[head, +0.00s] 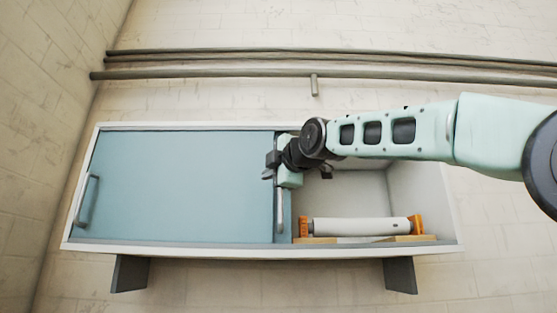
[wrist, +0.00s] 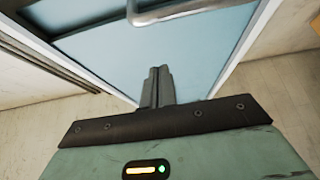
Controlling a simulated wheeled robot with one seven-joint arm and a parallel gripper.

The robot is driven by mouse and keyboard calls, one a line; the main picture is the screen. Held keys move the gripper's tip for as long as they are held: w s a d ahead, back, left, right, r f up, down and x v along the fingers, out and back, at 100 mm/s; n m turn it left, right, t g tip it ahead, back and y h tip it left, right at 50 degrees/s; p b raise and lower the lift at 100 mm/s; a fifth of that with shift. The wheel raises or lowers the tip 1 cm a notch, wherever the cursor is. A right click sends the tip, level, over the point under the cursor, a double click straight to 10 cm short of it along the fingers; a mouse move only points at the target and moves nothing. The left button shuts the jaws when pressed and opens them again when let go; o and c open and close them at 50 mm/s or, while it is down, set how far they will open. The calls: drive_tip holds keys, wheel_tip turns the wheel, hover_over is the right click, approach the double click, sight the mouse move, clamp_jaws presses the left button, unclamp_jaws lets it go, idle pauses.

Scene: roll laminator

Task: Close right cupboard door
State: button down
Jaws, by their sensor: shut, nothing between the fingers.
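The cupboard (head: 350,250) is a long white case with sliding blue doors. The left door (head: 180,185) covers its left part and has a grey handle (head: 88,198) at the left edge. A narrow blue strip, apparently the right door (head: 285,228), shows beside it, with a vertical grey bar handle (head: 279,210). The right part of the cupboard stands open. My gripper (head: 269,173) is shut and empty in front of the doors, close to the upper part of this handle. In the wrist view the fingertips (wrist: 160,72) are together before a blue panel, with a handle (wrist: 185,14) beyond; contact cannot be told.
In the open right compartment a white roll (head: 360,226) with orange ends (head: 416,225) lies on wooden supports (head: 405,239). Grey pipes (head: 220,75) run along the wall above the cupboard. My arm reaches in from the right, across the opening.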

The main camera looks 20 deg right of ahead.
drive_tip(key=w+d+p, duration=0.2)
drive_tip(key=w+d, duration=0.1)
drive_tip(key=shift+w, duration=0.3)
drive_tip(key=shift+d, duration=0.15)
idle(0.4)
